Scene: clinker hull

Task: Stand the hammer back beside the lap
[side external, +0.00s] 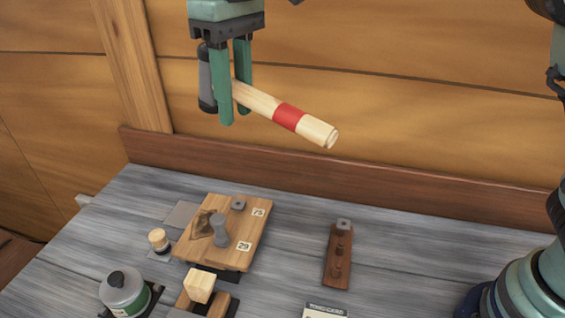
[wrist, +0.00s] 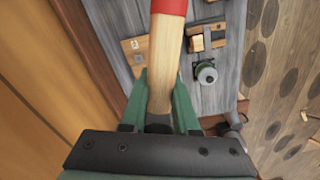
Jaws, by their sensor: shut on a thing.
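My gripper (side external: 236,115) is shut on the hammer and holds it high above the bench. The hammer's pale wooden handle (side external: 314,131), with a red band, slopes down to the right from the fingers. Its dark grey head (side external: 207,82) shows just left of the fingers, partly hidden behind one. In the wrist view the handle (wrist: 164,52) runs up from between the green fingers. A wooden board (side external: 257,225) with two number tags lies on the bench below; it looks like the lap. A grey peg-like piece (side external: 220,230) stands on it.
The grey bench (side external: 410,245) has clear room at the right. A dark brown strip with pegs (side external: 338,262) lies there. A grey-green canister (side external: 124,292), a small round-topped piece (side external: 158,240) and a pale wooden block (side external: 199,286) sit near the board. A raised brown ledge (side external: 370,190) runs behind.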

